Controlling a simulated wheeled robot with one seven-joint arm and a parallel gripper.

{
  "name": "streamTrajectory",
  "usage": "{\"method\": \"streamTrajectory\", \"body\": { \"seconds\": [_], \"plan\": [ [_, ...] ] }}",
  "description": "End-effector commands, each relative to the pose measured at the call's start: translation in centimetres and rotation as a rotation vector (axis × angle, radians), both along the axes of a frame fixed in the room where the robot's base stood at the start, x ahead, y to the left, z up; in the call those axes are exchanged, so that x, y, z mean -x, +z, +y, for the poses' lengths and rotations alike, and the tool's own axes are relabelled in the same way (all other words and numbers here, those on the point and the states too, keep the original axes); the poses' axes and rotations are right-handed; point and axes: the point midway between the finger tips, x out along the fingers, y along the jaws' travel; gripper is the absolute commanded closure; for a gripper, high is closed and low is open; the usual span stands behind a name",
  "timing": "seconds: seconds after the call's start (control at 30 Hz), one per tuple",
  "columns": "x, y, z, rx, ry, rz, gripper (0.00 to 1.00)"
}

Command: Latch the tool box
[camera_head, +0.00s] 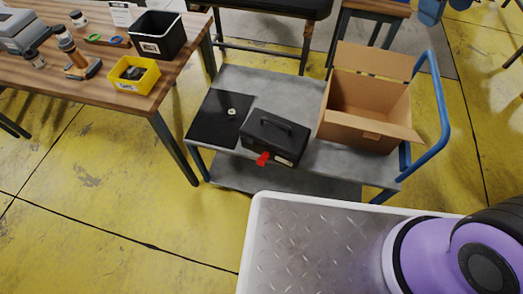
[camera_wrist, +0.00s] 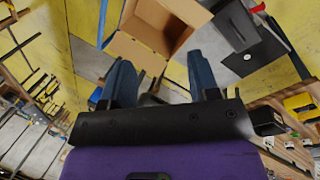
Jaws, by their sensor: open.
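The black tool box (camera_head: 275,138) stands on the grey cart with its handle on top, and its lid looks down. A red latch (camera_head: 262,158) sticks out from its front side, toward my base. In the wrist view the tool box (camera_wrist: 236,24) shows at the upper right, with the red latch (camera_wrist: 258,7) at the top edge. My gripper (camera_wrist: 161,75) is open, its two blue-grey fingers wide apart with nothing held between them. It is apart from the tool box. My gripper is not in the head view.
An open cardboard box (camera_head: 368,100) stands right of the tool box on the cart (camera_head: 235,77), by a blue handle (camera_head: 441,95). A black mat (camera_head: 208,112) with a small round thing lies left. A wooden table (camera_head: 110,70) with bins and tools stands further left.

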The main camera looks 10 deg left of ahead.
Motion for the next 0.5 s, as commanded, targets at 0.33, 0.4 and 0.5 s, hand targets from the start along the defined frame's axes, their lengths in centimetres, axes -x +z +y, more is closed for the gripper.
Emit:
{"method": "streamTrajectory", "body": {
  "seconds": [0.33, 0.4, 0.5],
  "plan": [
    [-4.7, -6.6, 8.0, 0.249, 0.266, 0.147, 0.45],
    [-5.3, -8.1, 9.7, 0.301, 0.319, 0.168, 0.45],
    [-5.9, -10.5, 12.3, 0.379, 0.396, 0.197, 0.45]
  ]
}}
